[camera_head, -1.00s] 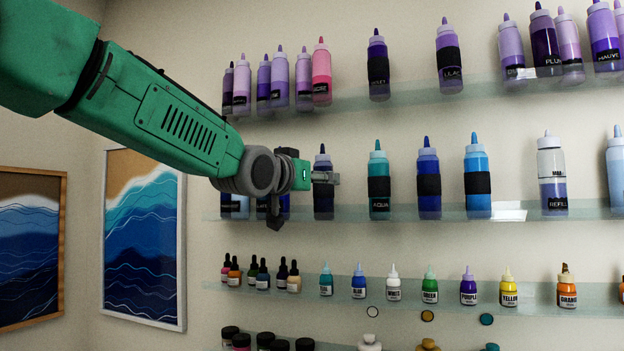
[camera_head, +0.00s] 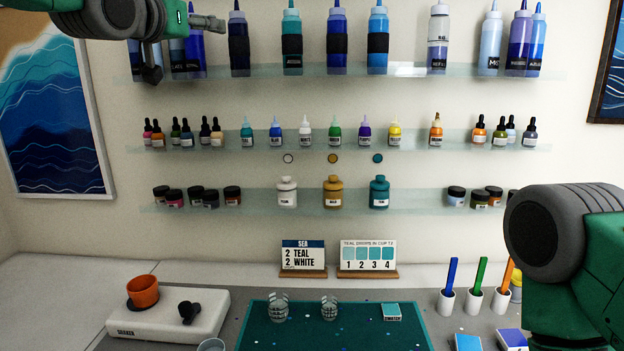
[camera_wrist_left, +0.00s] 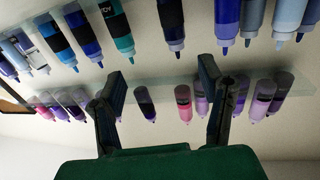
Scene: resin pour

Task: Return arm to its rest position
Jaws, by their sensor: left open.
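My left arm is green with a dark grey wrist and comes in at the top left of the head view. Its gripper (camera_head: 184,48) is in front of the upper bottle shelf, left of a navy bottle (camera_head: 239,42). In the left wrist view its two dark fingers (camera_wrist_left: 160,88) stand wide apart with nothing between them, and shelf bottles show beyond. My right arm fills the lower right of the head view, with a large grey joint and green links. Its gripper is out of the picture.
Glass shelves hold squeeze bottles, small droppers and jars (camera_head: 333,192). Below, a teal mat (camera_head: 255,335) bears two clear cups (camera_head: 279,307). A white scale (camera_head: 135,322) with an orange cup (camera_head: 143,291) stands left. Colored sticks (camera_head: 480,275) in white holders stand right, beside my right arm.

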